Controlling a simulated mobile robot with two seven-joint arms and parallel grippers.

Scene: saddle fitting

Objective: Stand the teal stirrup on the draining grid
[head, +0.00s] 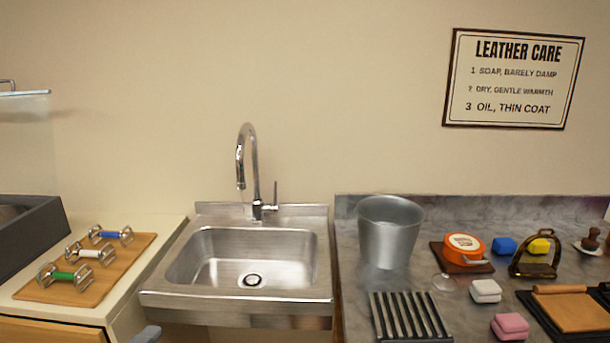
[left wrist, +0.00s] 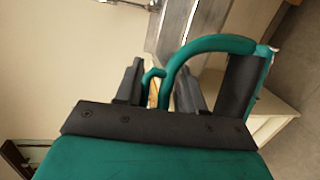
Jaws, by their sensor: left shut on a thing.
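The teal stirrup (left wrist: 214,43) shows in the left wrist view as a curved teal bow with a dark tread-like part at right. My left gripper (left wrist: 158,76) is shut on a teal part of it between its dark fingers. The stirrup does not show in the head view. The draining grid (head: 408,318), a rack of dark and light slats, lies on the grey counter at the front, right of the sink, with nothing standing on it. My right gripper is in neither view.
A metal bucket (head: 387,235) stands behind the grid. A white block (head: 486,291), a pink block (head: 510,326) and a brass stirrup (head: 536,264) are to its right. The sink (head: 250,262) is left; a wooden board (head: 84,273) with bits lies farther left.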

